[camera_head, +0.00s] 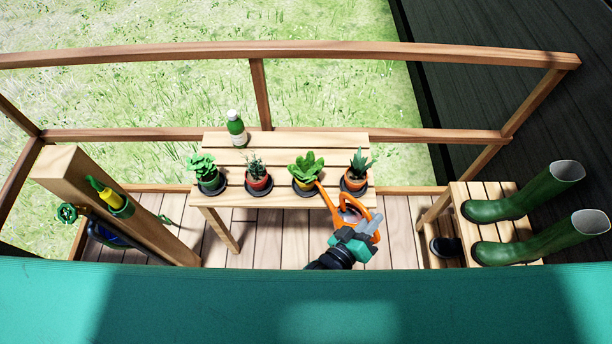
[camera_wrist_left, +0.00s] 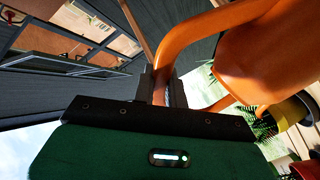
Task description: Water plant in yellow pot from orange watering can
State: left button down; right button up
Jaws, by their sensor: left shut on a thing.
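The orange watering can (camera_head: 376,226) is in my left gripper (camera_head: 357,236), at the front edge of the slatted table. My left gripper is shut on its handle, which shows between the fingers (camera_wrist_left: 163,88) in the left wrist view, with the can's orange body (camera_wrist_left: 270,55) at the upper right. The can's spout reaches toward the plant in the yellow pot (camera_head: 304,185), third from the left on the table. Its leaves (camera_head: 306,166) are broad and green. The spout tip looks close to this pot; I cannot tell its exact height or see any water. My right gripper is not in view.
Other potted plants stand on the wooden table (camera_head: 285,143), close on both sides of the yellow pot. A green bottle (camera_head: 236,130) stands at the back left. Green boots (camera_head: 500,208) stand on a slatted bench at right. A wooden post (camera_head: 110,205) rises at left; a railing runs behind.

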pick_arm(q)
jog(key=s+d+f+m+t+b, duration=0.1)
jog(key=s+d+f+m+b, duration=0.2)
jog(key=f+b, duration=0.4)
jog(key=shift+s+d+f+m, duration=0.35)
jog(key=shift+s+f+m, duration=0.05)
jog(key=shift+s+f, duration=0.5)
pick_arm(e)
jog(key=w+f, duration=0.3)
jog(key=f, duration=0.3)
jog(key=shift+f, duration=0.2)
